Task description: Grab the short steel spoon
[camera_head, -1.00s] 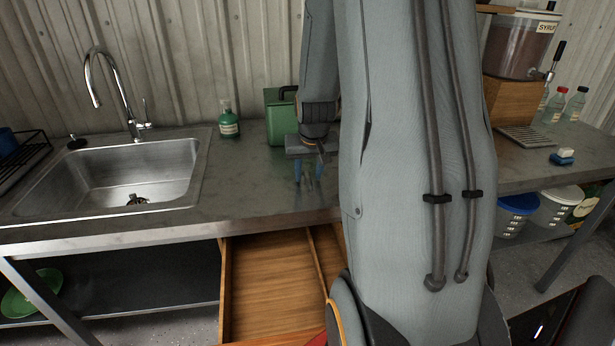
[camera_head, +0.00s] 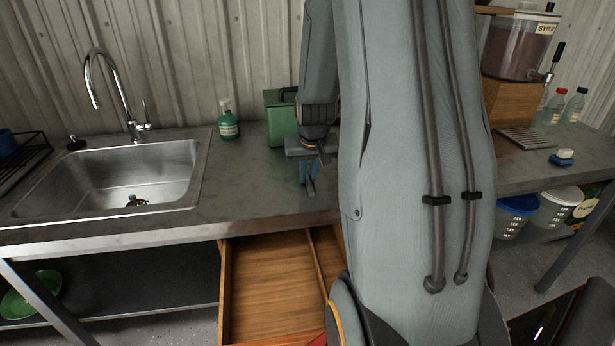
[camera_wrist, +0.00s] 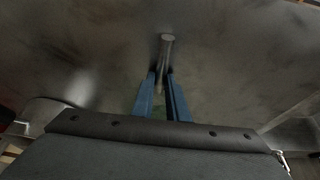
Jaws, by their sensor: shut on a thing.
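My gripper (camera_head: 309,184) is over the steel worktop, to the right of the sink and in front of the green box. Its blue fingers also show in the wrist view (camera_wrist: 164,92), close together. They are shut on a slim grey metal piece, the short steel spoon (camera_wrist: 166,46), whose rounded end sticks out beyond the fingertips. The rest of it lies between the fingers and is mostly hidden, so I cannot tell which end is which. In the head view it is too small to make out clearly.
The sink (camera_head: 150,172) is to the left. The green box (camera_head: 282,112) and a green bottle (camera_head: 228,121) stand behind. An open wooden drawer (camera_head: 268,290) is below the worktop's front edge. My arm hides the middle right. The worktop between sink and gripper is clear.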

